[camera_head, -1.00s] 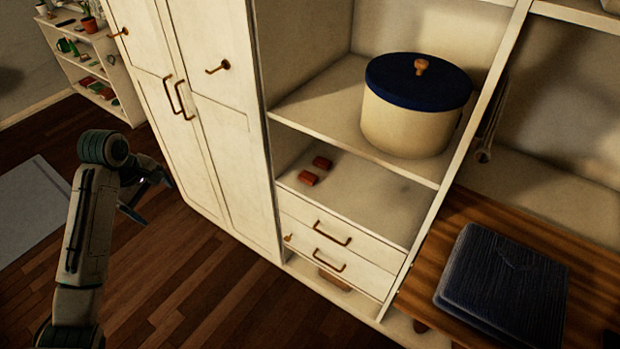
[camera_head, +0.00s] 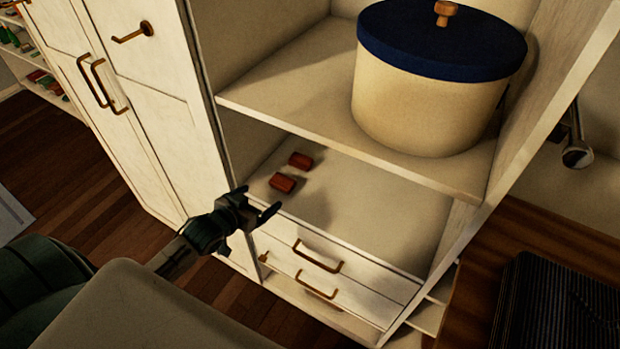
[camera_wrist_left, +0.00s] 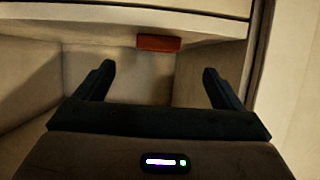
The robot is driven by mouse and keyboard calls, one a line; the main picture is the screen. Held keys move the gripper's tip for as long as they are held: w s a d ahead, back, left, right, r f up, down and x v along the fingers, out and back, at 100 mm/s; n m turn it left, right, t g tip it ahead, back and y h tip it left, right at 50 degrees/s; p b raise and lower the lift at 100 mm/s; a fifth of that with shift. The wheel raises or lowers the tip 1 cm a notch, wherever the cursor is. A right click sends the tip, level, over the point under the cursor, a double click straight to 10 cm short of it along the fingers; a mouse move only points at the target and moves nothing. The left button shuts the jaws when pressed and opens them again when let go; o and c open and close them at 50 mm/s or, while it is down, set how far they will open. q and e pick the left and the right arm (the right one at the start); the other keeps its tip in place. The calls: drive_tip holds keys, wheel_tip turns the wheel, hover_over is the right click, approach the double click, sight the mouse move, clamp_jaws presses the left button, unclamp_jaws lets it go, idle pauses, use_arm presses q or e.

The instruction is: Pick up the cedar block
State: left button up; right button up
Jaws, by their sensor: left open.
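Two small reddish-brown blocks, which look like cedar blocks, lie on the low shelf above the drawers. The nearer block (camera_head: 283,183) is close to the shelf's front edge; the farther block (camera_head: 300,160) is just behind it. My left gripper (camera_head: 262,200) is open and empty, just in front of the shelf edge near the nearer block. In the left wrist view, one red block (camera_wrist_left: 158,43) shows beyond the fingers (camera_wrist_left: 160,82), roughly centred between them and apart from them. The other block cannot be made out there. My right gripper is not in view.
The upper shelf (camera_head: 290,97) overhangs the blocks and holds a cream round box (camera_head: 425,105) with a navy lid. Drawers with handles (camera_head: 318,257) lie below. A tall cabinet door (camera_head: 155,80) stands left. A dark folded cloth (camera_head: 555,305) lies right. The low shelf's right side is clear.

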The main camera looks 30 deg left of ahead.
sight(281, 182)
use_arm(q)
drive_tip(key=x, duration=0.4)
drive_tip(key=shift+w+d, duration=0.25)
drive_tip(key=shift+w, duration=0.15)
drive_tip(key=x, duration=0.2)
drive_tip(key=p+x, duration=0.1)
drive_tip(key=x, duration=0.2)
drive_tip(key=shift+w+a+r, duration=0.1)
drive_tip(key=shift+w, duration=0.3)
drive_tip(key=shift+s, duration=0.1)
drive_tip(key=c, duration=1.1)
drive_tip(key=shift+o, duration=0.2)
